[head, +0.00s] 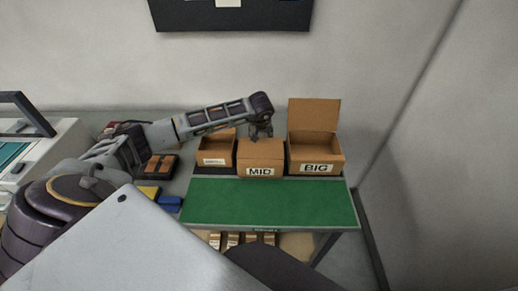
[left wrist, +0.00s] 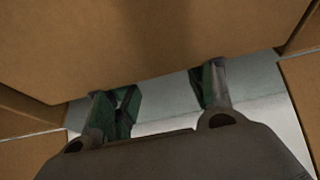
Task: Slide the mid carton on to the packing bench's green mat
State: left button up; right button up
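The mid carton (head: 261,153) is a closed brown box with a MID label. It stands at the back edge of the green mat (head: 270,203), between two open cartons. My left gripper (head: 260,133) points down at the mid carton's rear side, its fingertips partly hidden by the box. In the left wrist view the gripper's fingers (left wrist: 160,92) are spread apart with nothing between them, close to a broad brown carton face (left wrist: 165,40). Whether they touch it I cannot tell. My right gripper is not in view.
An open carton labelled BIG (head: 316,153) stands right of the mid carton, and a smaller open carton (head: 216,150) stands left. Dark trays with brown items (head: 161,167) and a blue item (head: 169,203) lie left of the mat. The mat's visible surface is clear.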

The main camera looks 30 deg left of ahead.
aim_at(259, 164)
pick_arm(q)
jog(key=shift+s+d+f+p, duration=0.2)
jog(key=shift+s+d, duration=0.25)
jog(key=shift+s, duration=0.4)
jog(key=shift+s+d+f+p, duration=0.1)
jog(key=shift+s+d+f, duration=0.3)
jog(key=shift+s, duration=0.4)
jog(key=shift+s+d+r+p, duration=0.1)
jog(key=shift+s+d, duration=0.4)
jog(key=shift+s, duration=0.3)
jog(key=shift+s+d+f+p, duration=0.1)
jog(key=shift+s+d+p, duration=0.05)
jog(key=shift+s+d, duration=0.55)
jog(key=shift+s+d+r+p, duration=0.1)
jog(key=shift+s+d, duration=0.25)
jog(key=shift+s, duration=0.55)
jog(key=shift+s+d, duration=0.7)
jog(key=shift+s, duration=0.45)
jog(key=shift+s+d, duration=0.65)
jog(key=shift+s, duration=0.55)
jog(key=shift+s+d, duration=0.7)
jog(key=shift+s, duration=0.45)
jog(key=shift+w+a+b, duration=0.25)
jog(key=shift+w+b, duration=0.15)
jog(key=shift+b, duration=0.15)
jog(key=shift+w+a, duration=0.1)
jog(key=shift+w, duration=0.05)
